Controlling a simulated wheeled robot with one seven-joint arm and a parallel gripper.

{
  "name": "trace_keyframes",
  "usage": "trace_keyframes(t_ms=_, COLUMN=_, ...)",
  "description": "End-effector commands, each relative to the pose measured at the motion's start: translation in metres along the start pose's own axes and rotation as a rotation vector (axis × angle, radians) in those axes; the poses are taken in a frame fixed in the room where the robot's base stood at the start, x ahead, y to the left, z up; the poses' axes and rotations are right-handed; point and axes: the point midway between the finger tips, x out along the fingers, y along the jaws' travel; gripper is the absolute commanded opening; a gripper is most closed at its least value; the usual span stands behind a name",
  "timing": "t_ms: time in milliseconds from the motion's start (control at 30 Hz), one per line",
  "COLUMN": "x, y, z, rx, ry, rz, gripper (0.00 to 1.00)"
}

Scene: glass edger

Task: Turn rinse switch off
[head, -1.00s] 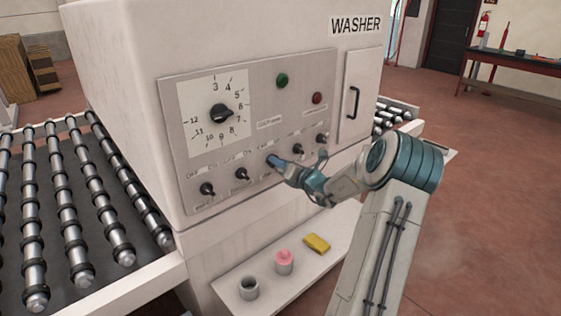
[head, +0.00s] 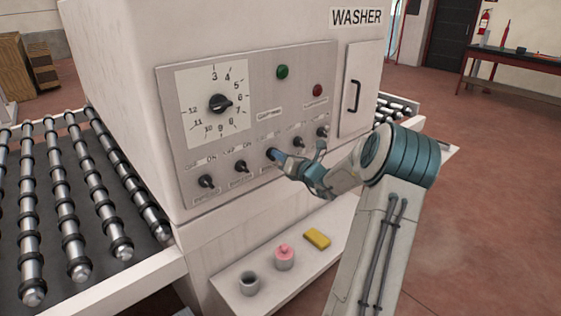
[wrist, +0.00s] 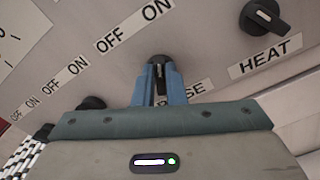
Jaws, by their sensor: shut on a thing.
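The rinse switch (wrist: 157,61) is a small black knob on the washer's grey control panel. In the wrist view it stands between my blue fingertips, above a label of which only the end "SE" shows clearly. My gripper (wrist: 158,78) is shut on this knob. In the head view my gripper (head: 275,155) is at the middle knob of the lower row, and its fingers mostly hide that knob. The exact angle of the gripped knob is hard to tell. OFF and ON labels run along the panel above the knobs.
The HEAT knob (wrist: 264,16) is close on the right. Other black knobs (head: 241,166) line the row. A large dial (head: 220,104), green button (head: 282,72) and red button (head: 317,90) are above. A shelf below holds a yellow block (head: 317,238) and pink-topped container (head: 284,258).

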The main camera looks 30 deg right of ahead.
Motion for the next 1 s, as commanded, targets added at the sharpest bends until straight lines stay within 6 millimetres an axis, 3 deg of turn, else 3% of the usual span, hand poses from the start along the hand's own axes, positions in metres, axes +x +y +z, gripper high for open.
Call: trace_keyframes(t_ms=1000, x=0.0005, y=0.0049, z=-0.0096, rx=-0.901, ry=-0.004, rz=0.002, gripper=0.00)
